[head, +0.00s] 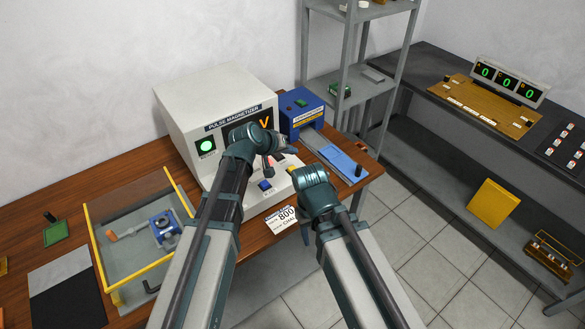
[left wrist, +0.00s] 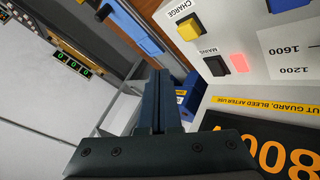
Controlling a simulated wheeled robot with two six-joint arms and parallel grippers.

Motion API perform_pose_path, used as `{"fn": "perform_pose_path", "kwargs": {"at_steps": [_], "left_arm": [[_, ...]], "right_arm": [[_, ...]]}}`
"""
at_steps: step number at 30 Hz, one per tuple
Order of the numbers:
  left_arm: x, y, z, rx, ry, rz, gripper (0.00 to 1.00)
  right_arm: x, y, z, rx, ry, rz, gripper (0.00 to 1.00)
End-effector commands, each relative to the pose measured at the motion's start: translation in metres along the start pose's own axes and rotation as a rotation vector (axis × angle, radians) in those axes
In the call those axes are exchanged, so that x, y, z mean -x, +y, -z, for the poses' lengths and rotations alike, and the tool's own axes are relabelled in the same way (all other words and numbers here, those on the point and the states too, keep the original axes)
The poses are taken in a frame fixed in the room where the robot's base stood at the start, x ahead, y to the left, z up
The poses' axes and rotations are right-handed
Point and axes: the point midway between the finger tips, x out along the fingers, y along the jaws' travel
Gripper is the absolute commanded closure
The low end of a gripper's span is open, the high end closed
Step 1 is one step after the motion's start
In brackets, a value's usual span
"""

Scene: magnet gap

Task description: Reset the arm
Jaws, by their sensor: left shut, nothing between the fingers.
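My left gripper (head: 288,148) is in front of the pulse magnetizer (head: 182,108), above its control panel. In the left wrist view its two dark fingers (left wrist: 158,90) are pressed together with nothing between them. My right arm ends in front of the magnetizer's right corner. Its gripper (head: 304,232) points down and is mostly hidden behind its own wrist, so its jaws cannot be made out. The magnetizer has a lit green lamp (head: 206,145) and a blue button (head: 265,185). The left wrist view shows a yellow CHARGE button (left wrist: 188,30) and an orange 800 display (left wrist: 270,155).
A blue device (head: 300,108) with a blue-grey slide (head: 335,155) stands right of the magnetizer. A yellow-edged clear guard (head: 103,262) covers a blue fixture (head: 164,226) at left. Grey shelves (head: 345,60) and a dark bench with a zero display (head: 508,78) stand right.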

Motion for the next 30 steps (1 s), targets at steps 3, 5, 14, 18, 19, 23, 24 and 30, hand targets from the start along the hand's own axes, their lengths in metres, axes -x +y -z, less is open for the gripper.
{"fn": "perform_pose_path", "kwargs": {"at_steps": [3,5,14,18,19,23,24,30], "left_arm": [[0.0,0.0,0.0,0.0,0.0,0.0,1.0],[0.0,0.0,0.0,0.0,0.0,0.0,1.0],[0.009,0.002,-0.057,-0.086,-0.138,0.07,1.0],[0.035,-0.009,-0.138,-0.213,-0.357,0.214,1.0],[0.043,-0.013,-0.153,-0.238,-0.402,0.25,1.0],[0.078,-0.031,-0.204,-0.319,-0.566,0.397,1.0],[0.087,-0.036,-0.215,-0.337,-0.603,0.436,1.0],[0.116,-0.049,-0.239,-0.375,-0.702,0.549,1.0]], "right_arm": [[0.0,0.0,0.0,0.0,0.0,0.0,0.5],[0.0,0.0,0.0,0.0,0.0,0.0,0.5],[0.0,0.0,0.0,0.0,0.0,0.0,0.5],[0.0,0.0,0.0,0.0,0.0,0.0,0.5],[0.0,0.0,0.0,0.0,0.0,0.0,0.5],[0.0,0.0,0.0,0.0,0.0,0.0,0.5],[0.0,0.0,0.0,0.0,0.0,0.0,0.5],[0.0,0.0,0.0,0.0,0.0,0.0,0.5]]}}
